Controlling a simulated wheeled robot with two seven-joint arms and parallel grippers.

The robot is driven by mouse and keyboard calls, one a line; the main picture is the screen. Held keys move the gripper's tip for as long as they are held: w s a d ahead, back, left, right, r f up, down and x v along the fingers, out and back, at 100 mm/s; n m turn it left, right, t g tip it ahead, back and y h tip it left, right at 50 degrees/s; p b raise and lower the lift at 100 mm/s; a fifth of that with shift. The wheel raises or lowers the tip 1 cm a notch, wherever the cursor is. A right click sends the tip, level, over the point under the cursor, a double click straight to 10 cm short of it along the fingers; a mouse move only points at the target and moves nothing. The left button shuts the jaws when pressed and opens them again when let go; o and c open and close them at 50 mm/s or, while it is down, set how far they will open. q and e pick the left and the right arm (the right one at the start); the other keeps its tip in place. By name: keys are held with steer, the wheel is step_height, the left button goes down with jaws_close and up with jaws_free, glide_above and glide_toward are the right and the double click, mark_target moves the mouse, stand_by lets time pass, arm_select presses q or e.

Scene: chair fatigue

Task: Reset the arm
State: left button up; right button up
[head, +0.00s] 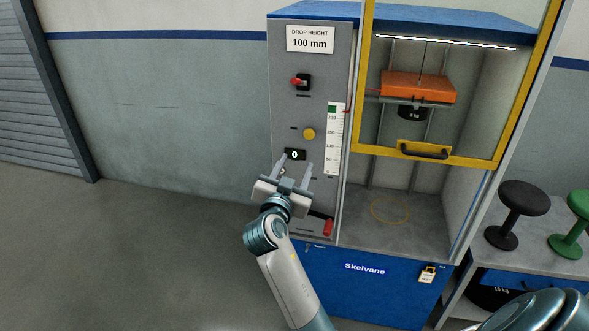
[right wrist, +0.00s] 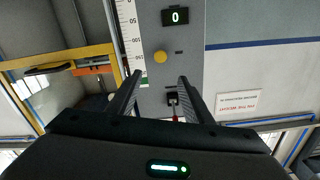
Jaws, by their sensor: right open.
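My right gripper (head: 297,163) is open and empty in front of the grey control panel (head: 315,218) of the test machine. In the head view its fingertips are just below the counter display (head: 294,154), which reads 0. The right wrist view also shows the right gripper (right wrist: 160,78) with its fingers apart. There a red-handled switch (right wrist: 173,101) appears between the fingers and the yellow button (right wrist: 161,57) beyond them. In the head view the red switch (head: 299,82) is high on the panel, above the yellow button (head: 309,134). My left gripper is not in view.
The yellow-framed guard (head: 425,155) is raised, with an orange block (head: 418,87) and black weight (head: 411,112) behind it. Black (head: 521,199) and green stools stand at the right. The floor at left is clear.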

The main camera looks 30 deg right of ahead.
stand_by(0.4)
steer(key=w+a+f+n+y, duration=0.1)
steer(key=a+f+n+y, duration=0.25)
steer(key=f, duration=1.05)
steer(key=w+a+f+n+y, duration=0.1)
steer(key=a+f+n+y, duration=0.3)
steer(key=f, duration=1)
steer(key=s+a+f+n+g+y, duration=0.15)
steer(key=s+f, duration=0.45)
steer(key=f, duration=0.6)
steer(key=s+a+f+n+g+y, duration=0.1)
steer(key=s+a+f+n+g, duration=0.3)
steer(key=f, duration=0.8)
steer(key=s+a+f+n+g+y, duration=0.1)
steer(key=s+f, duration=0.7)
steer(key=s, duration=0.2)
steer(key=s+a+f+g+y, duration=0.1)
steer(key=s+f, duration=0.7)
steer(key=s, duration=0.3)
steer(key=s+f+g, duration=0.1)
steer(key=s+f, duration=0.3)
steer(key=s, duration=1)
steer(key=s+f+n+g+y, duration=0.1)
steer(key=s+f, duration=0.4)
steer(key=s, duration=1)
steer(key=shift+s+f+g, duration=0.3)
steer(key=shift+g, duration=0.45)
